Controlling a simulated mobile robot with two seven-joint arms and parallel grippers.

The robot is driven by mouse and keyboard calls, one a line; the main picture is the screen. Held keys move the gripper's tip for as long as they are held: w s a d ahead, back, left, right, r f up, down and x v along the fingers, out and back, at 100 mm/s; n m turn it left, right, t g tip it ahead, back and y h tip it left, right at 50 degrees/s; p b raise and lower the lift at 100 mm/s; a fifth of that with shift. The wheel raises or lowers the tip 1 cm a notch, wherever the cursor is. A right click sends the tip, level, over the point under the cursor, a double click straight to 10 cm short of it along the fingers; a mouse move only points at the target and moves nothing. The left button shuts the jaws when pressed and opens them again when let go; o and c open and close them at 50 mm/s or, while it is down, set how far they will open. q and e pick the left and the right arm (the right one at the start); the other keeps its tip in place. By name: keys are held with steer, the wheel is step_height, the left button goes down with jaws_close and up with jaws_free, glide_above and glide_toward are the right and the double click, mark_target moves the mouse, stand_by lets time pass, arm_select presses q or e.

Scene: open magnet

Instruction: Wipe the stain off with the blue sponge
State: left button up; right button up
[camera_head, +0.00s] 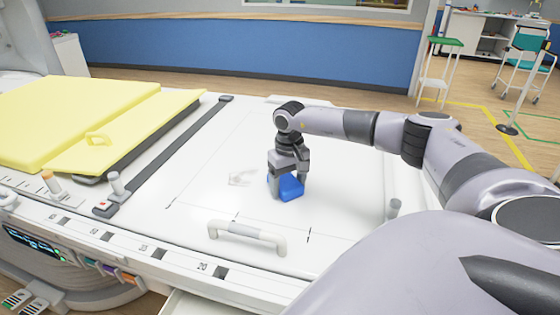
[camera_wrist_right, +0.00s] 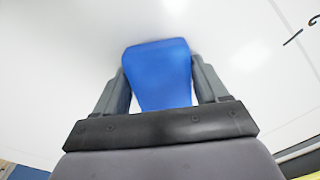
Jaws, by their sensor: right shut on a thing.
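The blue sponge (camera_head: 291,189) is held between the fingers of my right gripper (camera_head: 287,184), low over the white table top. I cannot tell whether it touches the surface. In the right wrist view the sponge (camera_wrist_right: 160,72) sits between both fingers of the right gripper (camera_wrist_right: 161,84). A faint greyish stain (camera_head: 240,178) lies on the white surface just left of the sponge in the head view. A faint smudge (camera_wrist_right: 249,54) also shows right of the sponge in the right wrist view. My left gripper is not in view.
A white handle (camera_head: 248,234) stands up at the front of the white table (camera_head: 190,225). Yellow pads (camera_head: 65,120) and a dark rail (camera_head: 165,152) lie to the left. A short grey post (camera_head: 393,207) stands at the right. The surface around the stain is clear.

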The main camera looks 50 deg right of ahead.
mark_target(292, 184)
steer(key=shift+s+d+f, duration=0.2)
steer(key=shift+s, duration=0.3)
steer(key=shift+w+r+p, duration=0.1)
steer(key=shift+r+p, duration=0.45)
steer(key=shift+r, duration=2.55)
steer(key=shift+r, duration=1.5)
